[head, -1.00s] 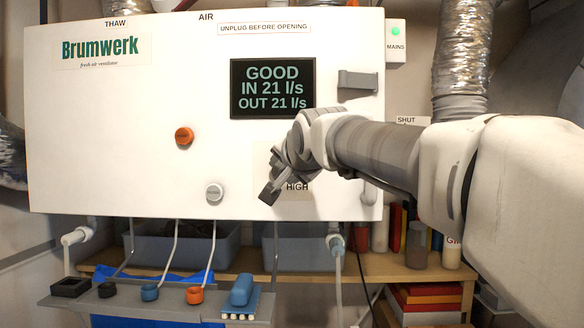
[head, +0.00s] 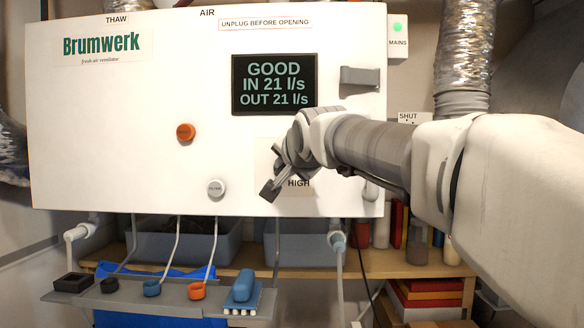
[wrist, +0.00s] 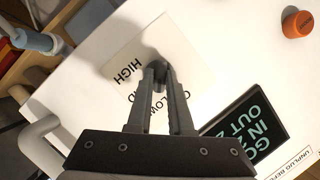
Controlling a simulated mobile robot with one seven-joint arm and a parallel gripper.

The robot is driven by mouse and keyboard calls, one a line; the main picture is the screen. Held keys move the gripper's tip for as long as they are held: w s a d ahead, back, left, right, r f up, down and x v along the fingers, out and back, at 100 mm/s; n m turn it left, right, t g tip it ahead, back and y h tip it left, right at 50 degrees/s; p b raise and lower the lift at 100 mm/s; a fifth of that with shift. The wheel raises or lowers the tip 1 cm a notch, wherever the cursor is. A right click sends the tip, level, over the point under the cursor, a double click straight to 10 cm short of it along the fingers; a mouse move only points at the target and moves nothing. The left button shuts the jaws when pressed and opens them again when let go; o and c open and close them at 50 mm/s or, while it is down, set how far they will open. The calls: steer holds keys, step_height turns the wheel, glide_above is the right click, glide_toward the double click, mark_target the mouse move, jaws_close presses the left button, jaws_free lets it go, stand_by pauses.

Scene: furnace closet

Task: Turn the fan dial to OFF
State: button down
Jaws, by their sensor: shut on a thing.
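The fan dial (wrist: 159,68) is a dark knob on a pale label plate (wrist: 195,62) on the ventilator's white front. In the wrist view my gripper (wrist: 159,74) has its two fingers around the dial, shut on it. The word HIGH reads clearly on the plate. LOW and other lettering sit partly behind the fingers, so I cannot tell which mark the dial points to.
The display (head: 273,83) reads GOOD, IN 21 l/s, OUT 21 l/s. An orange knob (head: 185,132) and a grey round FILTER knob (head: 216,188) are left of my gripper. A grey handle (head: 360,77) juts out at upper right. A shelf tray (head: 120,299) with small parts is below.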

steer(key=shift+n, duration=0.3)
steer(key=shift+a+n+g+h, duration=0.15)
steer(key=shift+n+g+h, duration=0.25)
steer(key=shift+n+h, duration=0.6)
steer(key=shift+a+r+n+h, duration=0.1)
steer(key=shift+n+h, duration=0.9)
steer(key=shift+n, duration=0.8)
steer(key=c, duration=0.8)
jaws_free()
steer(key=shift+r, duration=0.1)
